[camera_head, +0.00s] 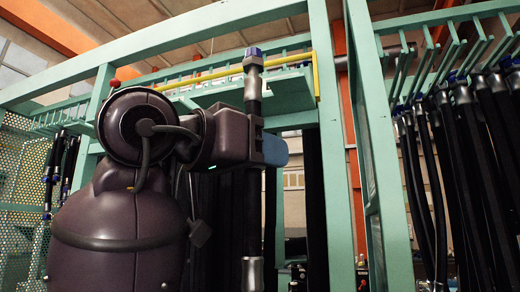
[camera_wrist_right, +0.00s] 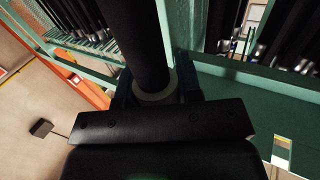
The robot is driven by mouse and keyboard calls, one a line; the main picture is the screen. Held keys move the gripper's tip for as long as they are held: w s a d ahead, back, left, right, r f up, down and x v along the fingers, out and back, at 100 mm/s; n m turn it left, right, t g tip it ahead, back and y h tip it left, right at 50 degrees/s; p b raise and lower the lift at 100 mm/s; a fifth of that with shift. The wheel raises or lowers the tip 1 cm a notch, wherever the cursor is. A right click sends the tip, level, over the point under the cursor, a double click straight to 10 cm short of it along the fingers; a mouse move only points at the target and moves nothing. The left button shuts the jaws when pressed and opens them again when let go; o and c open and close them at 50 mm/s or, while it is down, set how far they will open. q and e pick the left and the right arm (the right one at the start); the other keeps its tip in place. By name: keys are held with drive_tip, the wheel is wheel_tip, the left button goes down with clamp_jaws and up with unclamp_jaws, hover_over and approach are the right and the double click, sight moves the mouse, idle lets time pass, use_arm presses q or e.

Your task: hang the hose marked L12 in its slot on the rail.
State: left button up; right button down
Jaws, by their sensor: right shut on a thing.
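A long black hose (camera_head: 253,210) hangs upright in the middle of the head view. It has a metal collar and a blue cap at its top, and a metal fitting near the bottom edge. No L12 mark is legible. My right gripper (camera_head: 257,148) is shut around the hose below its top fitting. In the right wrist view the hose (camera_wrist_right: 138,40) runs between the jaws (camera_wrist_right: 155,95), with a pale ring at the grip. The green slotted rail (camera_head: 292,57) is behind the hose top, partly hidden by my arm. My left gripper is out of view.
A yellow bar (camera_head: 316,75) runs along the front of the rail. A green post (camera_head: 375,150) stands to the right, with a rack of several hanging black hoses (camera_head: 465,150) beyond it. More hoses (camera_head: 60,165) hang at the far left.

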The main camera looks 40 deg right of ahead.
drive_tip(key=w+d, duration=0.1)
drive_tip(key=d, duration=0.2)
drive_tip(key=w+d, duration=0.1)
drive_tip(key=d, duration=0.1)
drive_tip(key=shift+w+f, duration=0.25)
drive_tip(key=shift+w, duration=0.05)
idle(0.7)
idle(0.4)
drive_tip(key=c, duration=0.7)
unclamp_jaws()
drive_tip(key=a, duration=0.3)
drive_tip(key=a+b, duration=0.1)
drive_tip(key=a, duration=0.6)
drive_tip(key=shift+w+a, duration=0.25)
drive_tip(key=shift+a, duration=0.15)
